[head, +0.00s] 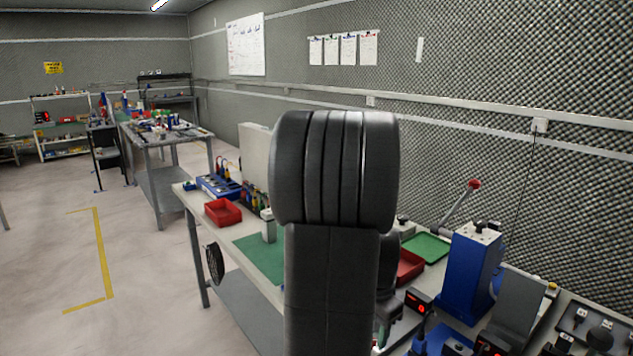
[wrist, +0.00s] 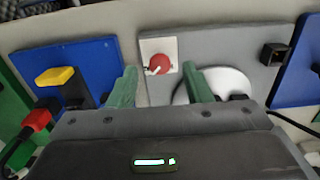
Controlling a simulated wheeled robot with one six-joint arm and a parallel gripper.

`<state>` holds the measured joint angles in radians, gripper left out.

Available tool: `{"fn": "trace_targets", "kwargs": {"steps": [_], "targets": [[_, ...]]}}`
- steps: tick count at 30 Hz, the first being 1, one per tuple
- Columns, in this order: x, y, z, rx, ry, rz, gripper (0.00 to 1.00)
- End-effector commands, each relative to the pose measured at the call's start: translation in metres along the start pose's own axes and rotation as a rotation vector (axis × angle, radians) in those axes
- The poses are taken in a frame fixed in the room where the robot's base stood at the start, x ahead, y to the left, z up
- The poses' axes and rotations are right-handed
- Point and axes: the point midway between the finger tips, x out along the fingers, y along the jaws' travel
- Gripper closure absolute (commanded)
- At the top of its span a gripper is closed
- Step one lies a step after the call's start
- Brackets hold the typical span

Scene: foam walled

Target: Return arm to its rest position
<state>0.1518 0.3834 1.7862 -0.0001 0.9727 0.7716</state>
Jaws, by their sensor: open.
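My black arm (head: 335,175) stands upright in the middle of the head view and hides part of the workbench. My gripper (wrist: 158,83) shows in the wrist view with its two green fingers spread apart and nothing between them. A white plate with a red round knob (wrist: 160,64) lies beyond the gap between the fingers, on a grey panel (wrist: 222,45). I cannot tell how far the fingertips are from it.
The workbench holds a green mat (head: 262,258), a red tray (head: 222,212), a blue press with a red-knobbed lever (head: 470,265) and several devices at the right. Blue panels (wrist: 85,75) flank the grey one. The floor at left (head: 60,240) is clear.

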Motion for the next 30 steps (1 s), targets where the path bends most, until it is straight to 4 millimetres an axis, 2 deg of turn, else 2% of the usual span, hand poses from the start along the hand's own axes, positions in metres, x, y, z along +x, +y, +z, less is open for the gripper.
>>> {"fn": "trace_targets", "kwargs": {"steps": [3, 5, 30], "targets": [[0.026, 0.001, 0.001, 0.000, -0.004, 0.004, 0.55], [0.020, 0.000, 0.000, -0.055, 0.001, -0.001, 0.55], [0.020, 0.000, 0.000, -0.726, 0.001, 0.000, 0.55]]}}
